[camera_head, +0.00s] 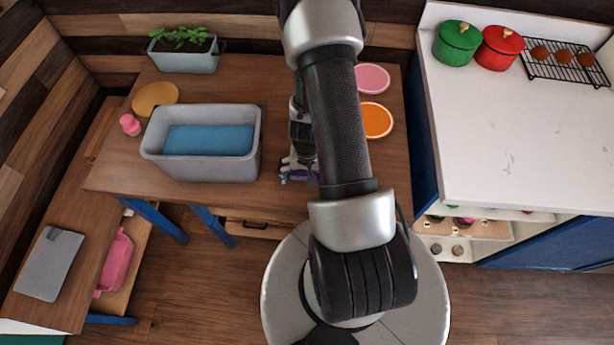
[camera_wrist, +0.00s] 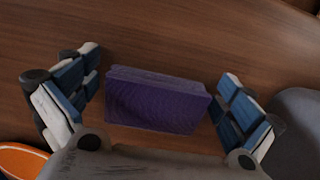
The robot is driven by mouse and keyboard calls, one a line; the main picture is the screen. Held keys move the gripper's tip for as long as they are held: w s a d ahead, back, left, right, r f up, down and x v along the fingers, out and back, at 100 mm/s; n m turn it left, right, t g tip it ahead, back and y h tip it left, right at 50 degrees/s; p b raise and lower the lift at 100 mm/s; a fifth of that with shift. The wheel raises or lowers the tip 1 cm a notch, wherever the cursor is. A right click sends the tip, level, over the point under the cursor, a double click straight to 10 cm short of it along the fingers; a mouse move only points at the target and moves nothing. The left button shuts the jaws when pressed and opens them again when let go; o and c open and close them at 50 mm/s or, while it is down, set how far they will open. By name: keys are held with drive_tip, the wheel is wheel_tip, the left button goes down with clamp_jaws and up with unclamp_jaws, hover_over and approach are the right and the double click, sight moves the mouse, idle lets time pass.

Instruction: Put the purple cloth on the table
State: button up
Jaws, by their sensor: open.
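The purple cloth (camera_wrist: 158,103) is a folded block on the brown wooden table (camera_head: 240,88). In the wrist view it lies between the two fingers of my gripper (camera_wrist: 160,72), with a gap visible on each side. My gripper is open and low over the table. In the head view my gripper (camera_head: 298,170) is near the table's front edge, and only a small bit of the purple cloth (camera_head: 297,175) shows by the fingers. My arm hides part of the table there.
A grey bin with a blue bottom (camera_head: 250,160) stands left of my gripper. An orange plate (camera_head: 377,120) and a pink plate (camera_head: 372,78) lie to the right. A planter (camera_head: 185,60), a yellow disc (camera_head: 155,97) and a pink bottle (camera_head: 130,125) are farther left. A white counter (camera_head: 500,130) is right.

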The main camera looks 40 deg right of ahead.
drive_tip(key=w+a+r+n+t+p, duration=0.1)
drive_tip(key=w+a+r+n+p, duration=0.2)
drive_tip(key=r, duration=0.9)
drive_tip(key=w+a+r+t+p, duration=0.1)
drive_tip(key=a+r+p, duration=0.3)
drive_tip(key=r, duration=0.7)
drive_tip(key=w+a+r+n+p, duration=0.2)
drive_tip(key=r+p, duration=0.3)
drive_tip(key=r, duration=0.7)
drive_tip(key=s+a+r+n+t, duration=0.1)
drive_tip(key=s+a+r+n, duration=0.1)
drive_tip(key=s+a+r, duration=0.2)
drive_tip(key=s+a+r+n+t, duration=0.1)
drive_tip(key=s+a+r+n, duration=0.2)
drive_tip(key=s+r, duration=0.6)
wheel_tip(320, 180, up, 4)
drive_tip(key=shift+s+a+r+t, duration=0.1)
drive_tip(key=shift+s+a+t, duration=0.2)
drive_tip(key=shift+a, duration=0.8)
drive_tip(key=shift+b, duration=0.3)
wheel_tip(320, 180, down, 8)
drive_tip(key=b, duration=0.7)
drive_tip(key=shift+b, duration=0.3)
drive_tip(key=shift+r, duration=0.3)
